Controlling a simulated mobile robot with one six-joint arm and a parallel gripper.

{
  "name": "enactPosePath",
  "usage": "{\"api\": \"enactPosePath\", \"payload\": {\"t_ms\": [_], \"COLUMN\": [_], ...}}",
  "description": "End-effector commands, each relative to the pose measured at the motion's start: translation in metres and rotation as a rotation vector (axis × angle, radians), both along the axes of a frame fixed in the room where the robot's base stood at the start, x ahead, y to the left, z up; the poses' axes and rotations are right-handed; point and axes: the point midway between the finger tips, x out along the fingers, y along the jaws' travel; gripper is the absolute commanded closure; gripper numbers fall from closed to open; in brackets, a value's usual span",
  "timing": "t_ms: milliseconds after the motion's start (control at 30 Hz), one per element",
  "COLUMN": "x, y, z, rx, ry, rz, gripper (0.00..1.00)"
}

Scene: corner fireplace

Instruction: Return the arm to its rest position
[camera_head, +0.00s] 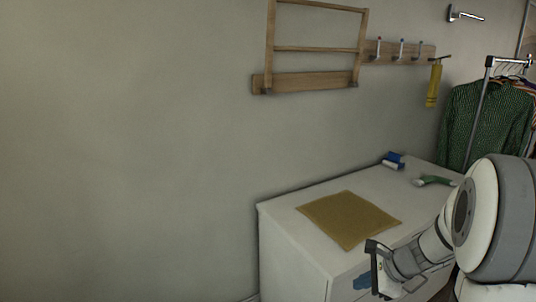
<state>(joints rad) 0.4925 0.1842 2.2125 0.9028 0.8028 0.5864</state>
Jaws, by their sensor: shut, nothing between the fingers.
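My arm comes in from the right edge in front of a white dresser (285,245).
A mustard cloth (348,218) lies flat on the dresser top. A blue and white item (393,160) and a green and white item (434,181) lie toward the back. Above are a wooden wall rack (315,49) and a yellow cloth (433,85); clothes (490,115) hang at right.

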Motion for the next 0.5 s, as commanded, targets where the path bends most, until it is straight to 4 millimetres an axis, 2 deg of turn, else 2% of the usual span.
{"api": "enactPosePath", "payload": {"t_ms": [33, 200, 333, 500], "x": [-0.014, -0.071, -0.115, -0.158], "y": [0.023, 0.073, 0.093, 0.098], "z": [0.026, 0.073, 0.102, 0.127], "rx": [-0.075, -0.333, -0.530, -0.747], "ry": [-0.030, -0.113, -0.174, -0.227], "rz": [0.145, 0.639, 1.004, 1.377], "gripper": [1.00, 1.00, 1.00, 1.00]}}
